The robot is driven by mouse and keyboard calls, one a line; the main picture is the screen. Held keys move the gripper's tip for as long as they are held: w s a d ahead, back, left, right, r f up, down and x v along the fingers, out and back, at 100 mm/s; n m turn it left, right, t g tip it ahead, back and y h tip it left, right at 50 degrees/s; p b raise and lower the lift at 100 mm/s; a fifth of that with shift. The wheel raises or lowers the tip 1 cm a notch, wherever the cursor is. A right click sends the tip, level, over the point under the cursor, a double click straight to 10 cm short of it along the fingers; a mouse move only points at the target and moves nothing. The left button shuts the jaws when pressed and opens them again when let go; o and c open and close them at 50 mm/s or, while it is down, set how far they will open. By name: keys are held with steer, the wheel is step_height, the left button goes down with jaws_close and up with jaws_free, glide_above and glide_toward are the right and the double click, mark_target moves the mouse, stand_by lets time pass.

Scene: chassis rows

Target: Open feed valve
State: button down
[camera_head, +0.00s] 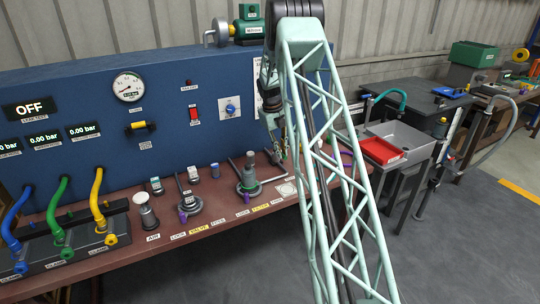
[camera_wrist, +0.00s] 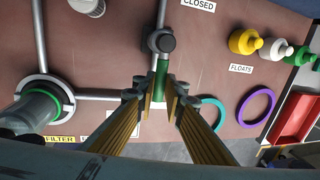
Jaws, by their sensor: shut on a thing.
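In the wrist view, the feed valve shows as a dark round hub (camera_wrist: 160,43) on a grey pipe, with a green lever (camera_wrist: 161,78) extending from it toward the bottom of the picture. My gripper (camera_wrist: 156,95) has its two fingers either side of the green lever and is shut on it. A label reading CLOSED (camera_wrist: 198,4) lies on the bench beyond the hub, to its right. In the head view, my gripper (camera_head: 279,150) is low over the right part of the bench; my arm hides most of the valve there.
A filter housing with a green ring (camera_wrist: 38,108) stands left of my gripper in the wrist view. Teal (camera_wrist: 212,112) and purple (camera_wrist: 257,106) rings and yellow (camera_wrist: 244,41) and white floats lie right. A red tray (camera_head: 381,150) stands beyond. The blue panel (camera_head: 90,155) rises behind the bench.

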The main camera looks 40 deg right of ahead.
steer(key=shift+a, duration=0.1)
stand_by(0.3)
steer(key=c, duration=2.7)
jaws_free()
steer(key=shift+r, duration=0.1)
steer(key=shift+w+a+r, duration=0.1)
steer(key=shift+a+r, duration=0.25)
steer(key=shift+r, duration=1.6)
steer(key=shift+w+a+r, duration=0.15)
steer(key=shift+a+r, duration=0.25)
steer(key=shift+r, duration=1.5)
steer(key=shift+w+a+r, duration=0.1)
steer(key=shift+a+r, duration=0.25)
steer(key=shift+r, duration=1.6)
